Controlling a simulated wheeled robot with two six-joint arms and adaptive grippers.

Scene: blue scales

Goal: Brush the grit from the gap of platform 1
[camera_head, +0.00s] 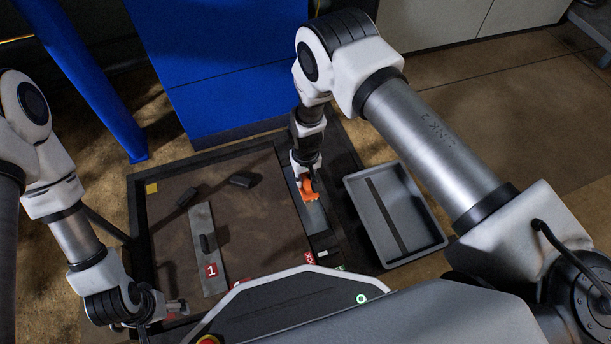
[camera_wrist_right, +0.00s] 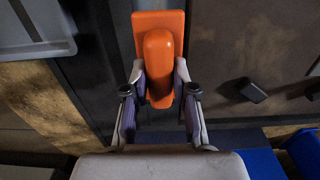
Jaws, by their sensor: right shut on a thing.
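Platform 1 (camera_head: 270,205) is a brown slab in a dark frame on the floor. A grey plate with a black handle and a red "1" label (camera_head: 212,270) lies on it. My right gripper (camera_head: 305,178) is shut on an orange brush (camera_head: 308,192) at the platform's right edge, over a grey strip (camera_head: 316,216) beside the slab. In the right wrist view the brush (camera_wrist_right: 158,65) sits between both fingers, its block pointing away. I cannot tell whether it touches the surface. No grit can be made out. My left gripper (camera_head: 177,306) is at the lower left, its jaws unclear.
A grey tray (camera_head: 432,238) stands on the floor right of the platform. A black block (camera_head: 243,180) lies on the slab. A yellow square (camera_head: 151,188) marks the far left corner. Blue structure (camera_head: 225,90) stands behind. My own body hides the platform's near edge.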

